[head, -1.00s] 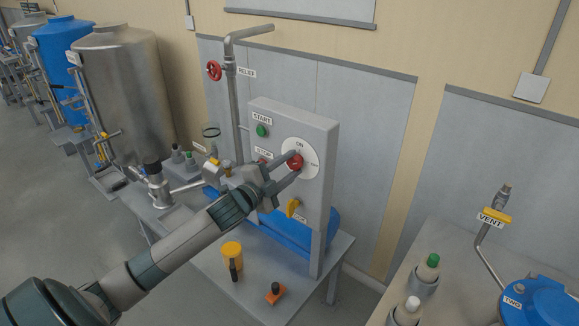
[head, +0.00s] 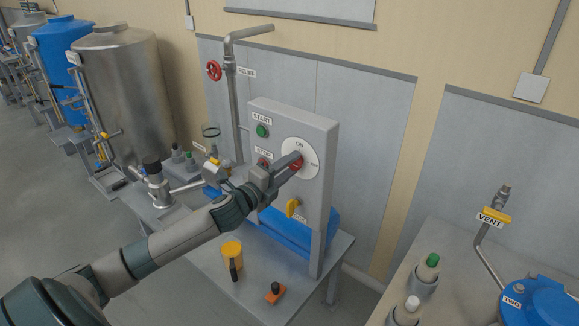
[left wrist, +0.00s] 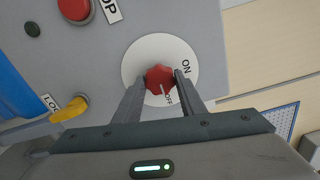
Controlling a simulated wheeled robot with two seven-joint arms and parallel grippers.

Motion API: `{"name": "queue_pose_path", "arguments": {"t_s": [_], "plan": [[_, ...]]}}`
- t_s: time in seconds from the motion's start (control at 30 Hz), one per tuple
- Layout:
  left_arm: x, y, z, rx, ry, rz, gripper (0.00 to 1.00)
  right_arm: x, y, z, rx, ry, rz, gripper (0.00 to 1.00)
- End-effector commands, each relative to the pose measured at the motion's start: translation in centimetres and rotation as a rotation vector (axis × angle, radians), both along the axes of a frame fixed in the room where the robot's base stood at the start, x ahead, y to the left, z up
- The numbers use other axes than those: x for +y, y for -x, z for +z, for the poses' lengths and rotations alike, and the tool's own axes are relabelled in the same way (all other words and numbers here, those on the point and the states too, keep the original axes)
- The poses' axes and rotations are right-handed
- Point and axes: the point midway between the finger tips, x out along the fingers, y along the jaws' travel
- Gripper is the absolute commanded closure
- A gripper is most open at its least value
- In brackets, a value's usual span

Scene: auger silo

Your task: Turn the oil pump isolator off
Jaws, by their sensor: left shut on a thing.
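The isolator is a red knob (left wrist: 158,78) on a round white plate (left wrist: 138,66) marked ON and OFF. In the head view the knob (head: 297,164) is partly hidden by my fingers, on the grey panel (head: 318,134). My left gripper (left wrist: 160,82) is shut on the knob, one finger on each side. In the left wrist view a pale mark on the knob points down toward the OFF label. My right gripper is not in view.
On the panel are a green START button (head: 262,130), a red STOP button (head: 263,164) and a yellow lever (head: 292,208). A yellow-topped cup (head: 232,250) and an orange-based item (head: 275,293) stand on the table (head: 215,270) below.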

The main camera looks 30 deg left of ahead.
Motion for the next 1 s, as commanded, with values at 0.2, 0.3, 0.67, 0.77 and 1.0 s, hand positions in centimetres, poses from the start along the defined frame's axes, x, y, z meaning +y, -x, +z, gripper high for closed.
{"name": "queue_pose_path", "arguments": {"t_s": [0.2,0.3,0.67,0.77,1.0], "plan": [[0.0,0.0,-0.1,0.001,-0.002,-0.001,0.86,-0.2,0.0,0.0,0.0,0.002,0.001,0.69],[0.0,0.0,-0.1,0.001,-0.002,-0.001,0.51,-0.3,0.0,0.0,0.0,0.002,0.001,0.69],[0.0,0.1,-0.1,0.001,0.0,0.0,0.45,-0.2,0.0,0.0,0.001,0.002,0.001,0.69],[0.0,0.3,-0.1,0.001,0.0,-0.001,0.45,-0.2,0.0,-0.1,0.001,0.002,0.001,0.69],[0.2,1.9,-0.3,0.001,0.0,-0.001,0.45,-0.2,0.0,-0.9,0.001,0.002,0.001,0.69]]}}
